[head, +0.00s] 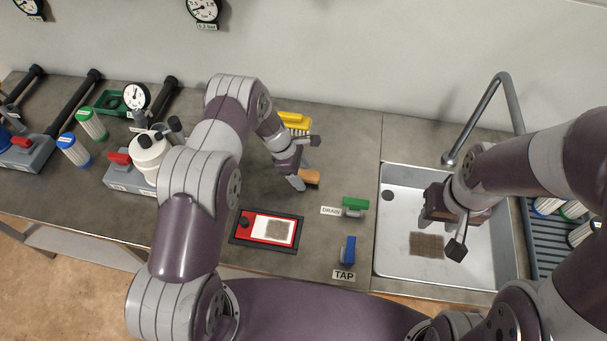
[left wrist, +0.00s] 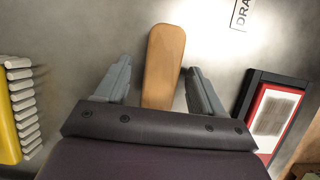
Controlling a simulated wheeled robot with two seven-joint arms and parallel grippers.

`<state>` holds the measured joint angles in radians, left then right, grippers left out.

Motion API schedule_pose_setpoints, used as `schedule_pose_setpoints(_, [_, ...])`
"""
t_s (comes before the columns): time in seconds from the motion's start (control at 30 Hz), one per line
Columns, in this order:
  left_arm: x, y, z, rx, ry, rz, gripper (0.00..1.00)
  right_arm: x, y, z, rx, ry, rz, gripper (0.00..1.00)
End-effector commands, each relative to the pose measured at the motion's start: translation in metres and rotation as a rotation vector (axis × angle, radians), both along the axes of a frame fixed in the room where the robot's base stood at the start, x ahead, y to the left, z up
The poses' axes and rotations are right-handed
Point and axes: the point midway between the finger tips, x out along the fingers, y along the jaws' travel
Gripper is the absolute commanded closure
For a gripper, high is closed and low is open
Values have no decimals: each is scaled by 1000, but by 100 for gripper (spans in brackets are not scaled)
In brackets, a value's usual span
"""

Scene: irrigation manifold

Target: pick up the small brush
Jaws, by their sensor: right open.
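A wooden handle (left wrist: 164,68), apparently the small brush's, lies on the counter between the fingers of my left gripper (left wrist: 159,72). The fingers are open, with a gap on each side of the handle. In the head view the handle's wooden end (head: 309,177) shows beside my left gripper (head: 305,163); the rest of it is hidden by the gripper. A yellow brush with pale bristles (head: 295,120) lies just behind, and it shows at the left edge of the left wrist view (left wrist: 8,125). My right gripper (head: 446,227) is open and empty over the sink.
A black-framed red tray (head: 240,240) with a mesh piece lies in front. A green drain handle (head: 354,203) and blue tap handle (head: 348,250) stand left of the sink (head: 395,272). A brown mesh (head: 427,244) lies in the sink. Filters and gauges crowd the left.

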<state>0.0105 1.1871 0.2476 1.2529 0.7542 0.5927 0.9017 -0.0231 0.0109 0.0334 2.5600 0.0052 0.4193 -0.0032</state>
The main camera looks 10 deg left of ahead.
Motion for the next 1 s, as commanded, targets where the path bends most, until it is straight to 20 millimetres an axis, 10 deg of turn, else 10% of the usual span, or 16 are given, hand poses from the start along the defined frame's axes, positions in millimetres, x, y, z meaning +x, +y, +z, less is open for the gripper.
schedule_pose_setpoints(0.17, [0,0,0,0,0,0,87,0,0,0,0,0,0,57])
schedule_pose_setpoints(0.77, [2,0,39,0,-5,0,89,0,0,-14,0,0,0,57])
schedule_pose_setpoints(1.0, [0,-55,71,-1,-4,-7,89,0,0,-26,0,0,0,57])
